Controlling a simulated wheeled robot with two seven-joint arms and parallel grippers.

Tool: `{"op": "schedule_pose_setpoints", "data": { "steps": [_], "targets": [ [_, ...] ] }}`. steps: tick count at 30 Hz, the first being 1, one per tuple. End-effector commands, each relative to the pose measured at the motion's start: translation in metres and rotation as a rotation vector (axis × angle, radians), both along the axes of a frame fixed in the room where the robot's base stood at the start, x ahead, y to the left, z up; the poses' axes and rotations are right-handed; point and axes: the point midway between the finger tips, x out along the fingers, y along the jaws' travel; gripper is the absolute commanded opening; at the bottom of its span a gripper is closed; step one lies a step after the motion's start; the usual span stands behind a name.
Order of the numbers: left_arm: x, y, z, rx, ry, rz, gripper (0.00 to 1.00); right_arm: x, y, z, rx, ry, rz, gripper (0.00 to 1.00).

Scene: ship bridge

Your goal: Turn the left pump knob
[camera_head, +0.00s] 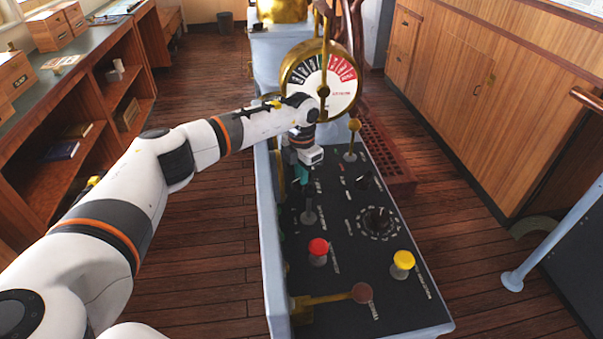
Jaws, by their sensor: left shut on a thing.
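The black-topped control console (345,285) stands in the middle of the camera_head view. My left arm reaches in from the left, and my left gripper (303,178) points down onto the console's left side, below the round gauge. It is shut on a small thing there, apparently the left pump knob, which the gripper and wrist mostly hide. A similar small black knob (363,182) shows to the right of the gripper. A larger black dial knob (378,216) with a ring of marks sits nearer. My right gripper is not in view.
A brass telegraph gauge (336,84) rises behind my wrist. Shelves (60,165) line the left and wooden cabinets (500,90) the right.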

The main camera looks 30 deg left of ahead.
Motion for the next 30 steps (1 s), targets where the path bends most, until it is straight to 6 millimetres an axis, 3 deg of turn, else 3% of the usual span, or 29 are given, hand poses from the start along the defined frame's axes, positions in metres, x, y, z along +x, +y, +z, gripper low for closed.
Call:
{"op": "schedule_pose_setpoints", "data": {
  "steps": [8,30],
  "targets": [
    [0.000,0.000,-0.002,0.000,-0.002,-0.128,0.00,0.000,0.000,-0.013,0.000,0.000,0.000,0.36],
    [0.001,0.000,0.000,0.001,-0.004,-0.789,0.00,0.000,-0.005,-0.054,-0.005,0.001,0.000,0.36]
  ]
}}
